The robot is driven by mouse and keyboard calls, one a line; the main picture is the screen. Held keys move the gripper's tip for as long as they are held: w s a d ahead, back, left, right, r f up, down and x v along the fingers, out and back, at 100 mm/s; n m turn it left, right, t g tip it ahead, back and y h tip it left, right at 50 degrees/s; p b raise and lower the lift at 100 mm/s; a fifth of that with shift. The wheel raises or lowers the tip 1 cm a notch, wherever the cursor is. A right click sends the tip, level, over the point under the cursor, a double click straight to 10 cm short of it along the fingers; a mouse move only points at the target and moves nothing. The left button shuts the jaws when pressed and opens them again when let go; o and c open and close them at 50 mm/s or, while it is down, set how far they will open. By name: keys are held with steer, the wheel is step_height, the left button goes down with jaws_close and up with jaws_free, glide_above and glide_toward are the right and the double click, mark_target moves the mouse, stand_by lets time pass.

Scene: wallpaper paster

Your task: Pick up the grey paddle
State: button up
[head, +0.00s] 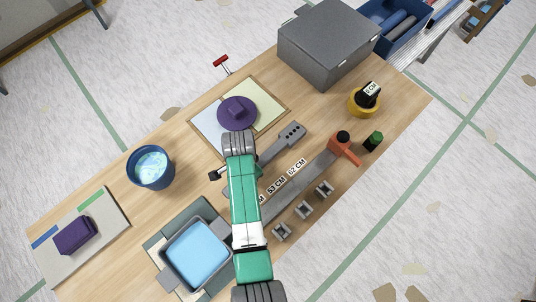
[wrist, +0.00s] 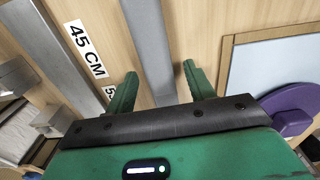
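The grey paddle (head: 291,133) lies on the wooden table (head: 403,103), right of the purple round tool. Its wide end has several dark holes, and part of its handle is hidden under my arm in the head view. In the wrist view its long grey shaft (wrist: 148,38) runs between the two green fingers of my gripper (wrist: 160,82). The fingers are open, with a gap visible on each side of the shaft. The height of the fingertips above the table is hard to tell. My arm hides the fingers in the head view.
The purple round tool (head: 237,113) sits on a framed board. A long grey ruler (head: 301,184) with CM labels and an orange-handled tool (head: 345,149) lie to the right. A blue bucket (head: 151,168), blue tray (head: 198,252), grey box (head: 326,44) and small grey clips (head: 304,209) stand around.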

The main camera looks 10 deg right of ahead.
steer(key=c, duration=0.9)
step_height(320, 180, up, 10)
steer(key=p, duration=0.1)
steer(key=shift+p, duration=0.35)
